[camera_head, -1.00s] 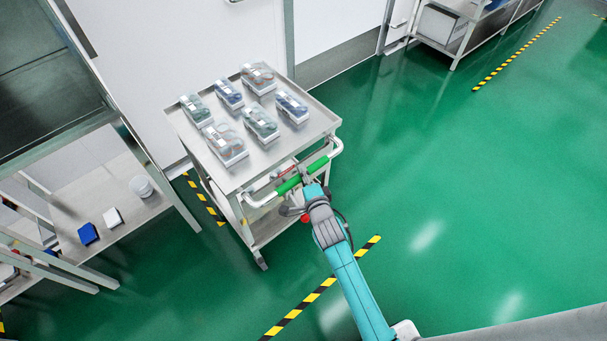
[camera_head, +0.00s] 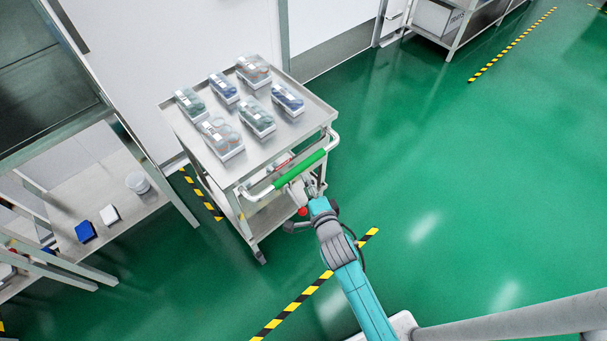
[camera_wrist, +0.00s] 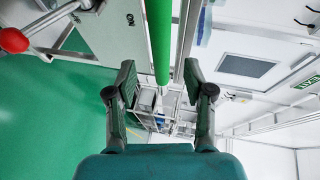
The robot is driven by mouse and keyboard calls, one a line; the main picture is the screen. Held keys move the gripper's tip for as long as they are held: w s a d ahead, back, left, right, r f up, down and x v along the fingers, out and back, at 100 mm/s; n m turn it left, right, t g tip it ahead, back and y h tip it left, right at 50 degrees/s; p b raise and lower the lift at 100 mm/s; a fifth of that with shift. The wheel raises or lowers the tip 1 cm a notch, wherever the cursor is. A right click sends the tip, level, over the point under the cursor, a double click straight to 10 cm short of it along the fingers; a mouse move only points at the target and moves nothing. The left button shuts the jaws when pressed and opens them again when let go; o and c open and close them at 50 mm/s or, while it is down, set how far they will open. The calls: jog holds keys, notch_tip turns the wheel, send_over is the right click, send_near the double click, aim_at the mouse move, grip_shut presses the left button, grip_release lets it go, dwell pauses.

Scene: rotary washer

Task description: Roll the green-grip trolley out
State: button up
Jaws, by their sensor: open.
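The trolley (camera_head: 281,138) is a metal cart beside the wall, its top tray carrying several clear-lidded packs. Its push bar faces me and bears a green grip (camera_head: 300,171), uncovered along its length. My gripper (camera_head: 299,191) is open just below and on the near side of the grip in the head view; its fingertips are hard to make out there. In the wrist view the green grip (camera_wrist: 160,38) lies in line with the gap between the two open fingers (camera_wrist: 159,75). Neither finger visibly presses on it.
A workbench (camera_head: 75,205) with a white tub (camera_head: 138,183) and small boxes stands left. A shelf unit (camera_head: 450,25) stands at the back right. Yellow-black floor tape (camera_head: 315,285) runs near the trolley. The green floor (camera_head: 470,190) to the right is clear.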

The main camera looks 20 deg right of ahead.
jog(key=shift+v, duration=2.2)
jog(key=s+a+r+n+y, duration=0.1)
jog(key=s+n, duration=0.8)
jog(key=s, duration=1.1)
jog(key=s+r+n, duration=0.9)
jog(key=s+r, duration=0.1)
jog(key=s, duration=0.5)
jog(key=shift+r+g, duration=0.35)
jog(key=shift+g, duration=0.05)
jog(key=shift+a, duration=0.1)
